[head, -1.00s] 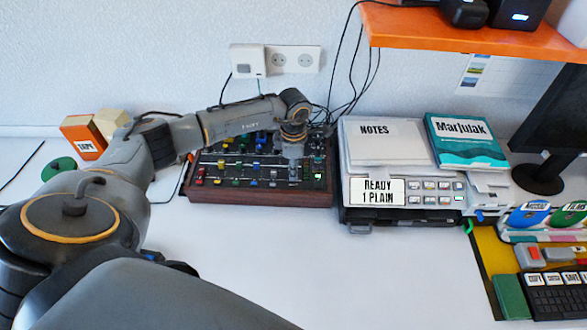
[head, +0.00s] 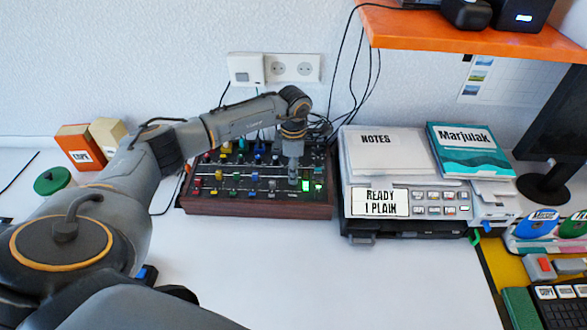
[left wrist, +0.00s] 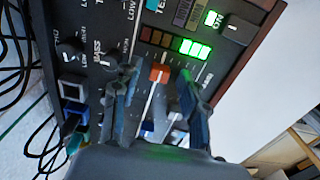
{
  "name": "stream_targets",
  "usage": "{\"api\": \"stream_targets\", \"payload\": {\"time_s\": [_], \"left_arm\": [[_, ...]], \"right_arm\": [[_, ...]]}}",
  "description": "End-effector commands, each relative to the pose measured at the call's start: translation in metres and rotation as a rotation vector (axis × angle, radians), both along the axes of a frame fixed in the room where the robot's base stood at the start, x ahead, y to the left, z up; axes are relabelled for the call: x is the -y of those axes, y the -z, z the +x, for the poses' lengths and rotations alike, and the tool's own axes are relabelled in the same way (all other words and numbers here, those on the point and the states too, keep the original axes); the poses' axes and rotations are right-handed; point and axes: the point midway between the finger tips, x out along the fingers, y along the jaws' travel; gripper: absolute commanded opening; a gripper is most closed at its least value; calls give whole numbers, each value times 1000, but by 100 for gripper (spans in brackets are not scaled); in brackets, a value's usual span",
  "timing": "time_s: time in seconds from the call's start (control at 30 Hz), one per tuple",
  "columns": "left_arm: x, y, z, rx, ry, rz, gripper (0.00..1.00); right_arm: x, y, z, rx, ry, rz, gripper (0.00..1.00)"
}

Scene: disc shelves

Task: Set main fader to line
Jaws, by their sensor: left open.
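The mixer (head: 255,209) is a dark panel with a wooden front, knobs and colored fader caps, in the middle of the head view. My left gripper (head: 293,184) points down at its right part. In the left wrist view the gripper (left wrist: 157,88) is open, with one finger on each side of an orange fader cap (left wrist: 159,73). The cap sits in a pale slot; whether the fingers touch it I cannot tell. The target line cannot be made out. My right gripper is not in view.
A printer (head: 415,202) with notes and a book on top stands close to the right of the mixer. Cables hang behind it. An orange shelf (head: 470,38) overhangs at upper right.

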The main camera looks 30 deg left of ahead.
Motion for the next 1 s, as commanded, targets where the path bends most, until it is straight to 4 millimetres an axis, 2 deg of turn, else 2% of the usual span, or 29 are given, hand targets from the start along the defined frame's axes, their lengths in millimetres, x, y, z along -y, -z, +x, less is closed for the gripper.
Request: {"api": "stream_targets", "payload": {"time_s": [0.17, 0.27, 0.5, 0.7, 0.83, 1.0], "left_arm": [[0, -10, 1, 2, 0, -1, 43], [0, -26, 1, 4, 1, 0, 43], [0, -78, 1, 5, 0, 0, 43], [0, -109, 1, 2, 0, 0, 43], [0, -118, 0, 1, 0, 0, 43], [0, -120, 0, -1, 0, -1, 43]], "right_arm": [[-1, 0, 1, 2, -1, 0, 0], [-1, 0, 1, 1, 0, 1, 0], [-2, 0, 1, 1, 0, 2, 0], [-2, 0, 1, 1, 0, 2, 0], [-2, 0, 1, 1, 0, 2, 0], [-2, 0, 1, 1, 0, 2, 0]]}}
